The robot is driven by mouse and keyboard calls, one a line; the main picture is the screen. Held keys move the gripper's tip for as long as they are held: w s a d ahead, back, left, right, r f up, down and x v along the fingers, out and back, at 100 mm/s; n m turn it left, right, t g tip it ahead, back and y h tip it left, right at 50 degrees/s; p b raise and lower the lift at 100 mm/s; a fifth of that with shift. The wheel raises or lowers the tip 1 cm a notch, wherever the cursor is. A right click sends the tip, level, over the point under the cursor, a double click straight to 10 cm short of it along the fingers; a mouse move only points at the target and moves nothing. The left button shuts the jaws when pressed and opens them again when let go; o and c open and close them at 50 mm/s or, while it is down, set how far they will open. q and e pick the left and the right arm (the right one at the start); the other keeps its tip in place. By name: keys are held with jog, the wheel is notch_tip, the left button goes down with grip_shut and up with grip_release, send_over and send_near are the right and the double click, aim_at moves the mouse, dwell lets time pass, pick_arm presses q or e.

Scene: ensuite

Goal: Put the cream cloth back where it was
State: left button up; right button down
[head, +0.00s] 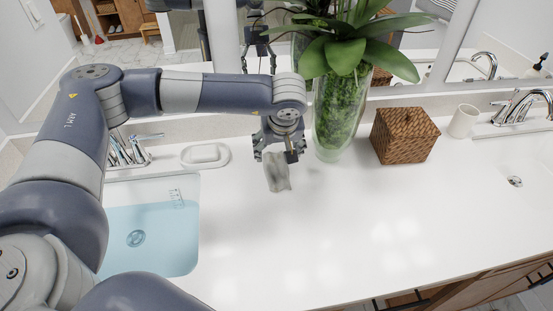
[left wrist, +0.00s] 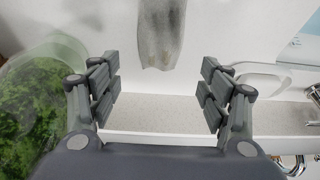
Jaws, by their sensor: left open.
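The cloth (head: 278,172) is a small greyish-cream piece with darker smudges, at the counter just below my left gripper (head: 279,156) in the head view. Whether it lies flat or stands partly up is hard to tell. My left gripper is open, with its two fingers spread wide. In the left wrist view the cloth (left wrist: 160,32) shows at the top middle, beyond the gap between the fingertips (left wrist: 160,85), and no finger touches it there. My right gripper is not in view.
A glass vase (head: 340,120) with a leafy plant stands close right of my gripper. A woven box (head: 404,136) and a cup (head: 463,121) are further right. A soap dish (head: 205,155) and a blue-tinted basin (head: 160,230) are left. The white counter (head: 330,240) in front is clear.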

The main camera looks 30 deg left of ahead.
pick_arm(q)
jog(key=shift+b+v, duration=0.3)
jog(key=shift+v, duration=1.65)
